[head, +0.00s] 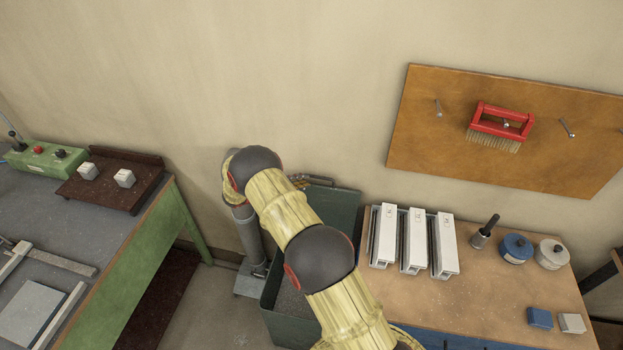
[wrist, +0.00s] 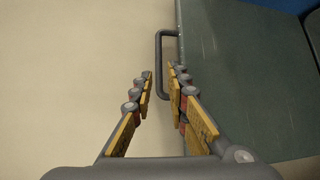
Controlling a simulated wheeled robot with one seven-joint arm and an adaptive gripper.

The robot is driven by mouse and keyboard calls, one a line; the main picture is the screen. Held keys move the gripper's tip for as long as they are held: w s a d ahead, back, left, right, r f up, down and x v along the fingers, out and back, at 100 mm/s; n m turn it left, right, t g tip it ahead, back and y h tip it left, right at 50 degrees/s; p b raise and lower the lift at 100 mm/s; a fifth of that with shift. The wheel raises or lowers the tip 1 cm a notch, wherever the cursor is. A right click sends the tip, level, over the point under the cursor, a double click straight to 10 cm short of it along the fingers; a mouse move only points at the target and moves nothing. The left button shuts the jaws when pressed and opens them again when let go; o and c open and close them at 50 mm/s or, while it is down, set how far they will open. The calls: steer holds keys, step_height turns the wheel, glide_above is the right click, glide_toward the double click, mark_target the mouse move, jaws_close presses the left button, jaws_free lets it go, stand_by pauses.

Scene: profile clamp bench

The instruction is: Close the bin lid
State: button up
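The dark green bin (head: 283,322) stands on the floor between the two benches, largely covered by my arm in the head view. Its lid (head: 343,208) is raised and leans up near the wall, so the bin is open. In the wrist view the lid (wrist: 245,85) is the green panel at the right, with a dark U-shaped handle (wrist: 162,45) on its left edge. My gripper (wrist: 160,72) is open, its fingertips apart close to the handle. The handle's bar lines up with the gap between them; I cannot tell whether they touch it. The head view hardly shows the gripper.
A wooden bench (head: 505,290) with white clamp profiles (head: 413,242) and small tins stands right of the bin. A green-framed bench (head: 130,270) stands at the left. A board (head: 430,150) with a red brush (head: 500,125) hangs on the wall. Some floor (head: 208,305) is clear left of the bin.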

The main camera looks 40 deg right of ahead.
mark_target(312, 185)
steer(key=x, duration=0.5)
steer(key=shift+p, duration=0.3)
steer(key=shift+s, duration=0.1)
jaws_close()
stand_by(0.4)
